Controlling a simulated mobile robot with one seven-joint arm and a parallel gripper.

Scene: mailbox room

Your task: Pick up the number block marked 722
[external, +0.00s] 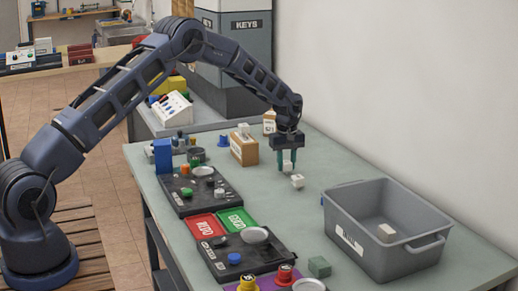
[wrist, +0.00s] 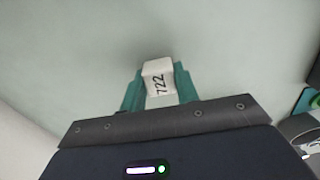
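The white number block marked 722 (wrist: 159,78) sits between the two teal fingers of my gripper (wrist: 160,88) in the wrist view, its dark digits turned toward the camera. The fingers appear to touch it on both sides. In the external view my gripper (external: 287,164) points down over the far part of the table, with the block (external: 287,167) between its fingertips. Whether the block clears the tabletop is hard to tell. Another small white block (external: 297,181) lies on the table close by, toward the camera; its marking is unreadable.
A grey bin (external: 385,250) with a pale block inside stands at the right. A cardboard box (external: 244,149) is left of my gripper. Black trays (external: 180,200) and red and green trays (external: 236,221) line the left side. The table between gripper and bin is mostly clear.

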